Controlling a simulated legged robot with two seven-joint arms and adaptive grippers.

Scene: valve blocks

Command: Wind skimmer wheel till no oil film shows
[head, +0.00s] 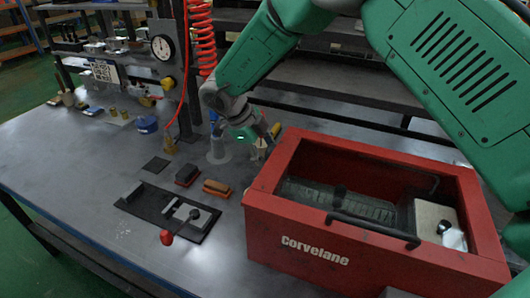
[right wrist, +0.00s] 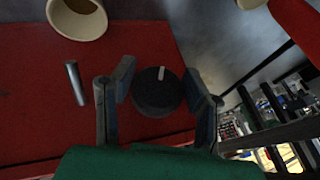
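A red tank (head: 330,247) marked "Corvelane" stands at the right of the bench. Its inside (head: 335,200) is dark; I cannot tell whether a film lies there. My right gripper (head: 265,138) is at the tank's back left corner, partly hidden by its own wrist in the head view. In the right wrist view my right gripper (right wrist: 160,100) is open, with a round black knob (right wrist: 157,98) with a white mark between its fingers. The knob sits on a red surface (right wrist: 40,110). I see small gaps between fingers and knob. My left gripper is not in view.
A beige cup (right wrist: 77,17) and a metal pin (right wrist: 75,83) are near the knob. A black plate with a red-knobbed lever (head: 167,237) lies left of the tank.

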